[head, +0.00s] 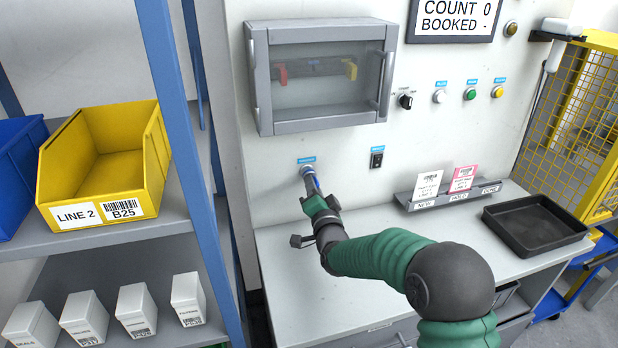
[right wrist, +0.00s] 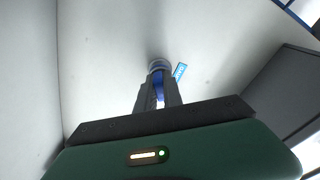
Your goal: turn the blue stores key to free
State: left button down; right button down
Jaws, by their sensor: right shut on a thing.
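The blue stores key (head: 315,184) sits in a round metal lock (head: 306,170) low on the white panel, under a small blue label. My right gripper (head: 313,188) reaches the panel there and is shut on the key. In the right wrist view the blue key (right wrist: 157,84) shows between the two dark fingers (right wrist: 157,92), just below the lock's metal ring (right wrist: 158,64). The label (right wrist: 180,71) is tilted to the right of it. The label's words are too small to read. My left gripper is not in view.
A clear-fronted cabinet (head: 321,75) is mounted above the lock. A black switch (head: 376,158) is to its right. A card rack (head: 447,195) and a black tray (head: 535,223) stand on the right of the bench. A blue-posted shelf with a yellow bin (head: 107,170) borders the left.

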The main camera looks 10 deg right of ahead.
jog(key=shift+f+m+b, duration=0.1)
jog(key=shift+m+b, duration=0.4)
jog(key=shift+m, duration=1.3)
jog(key=m+b, duration=0.1)
jog(key=m, duration=0.1)
jog(key=shift+m, duration=0.8)
jog(key=shift+r, duration=0.25)
jog(key=c, duration=1.4)
grip_release()
jog(key=shift+s, duration=0.1)
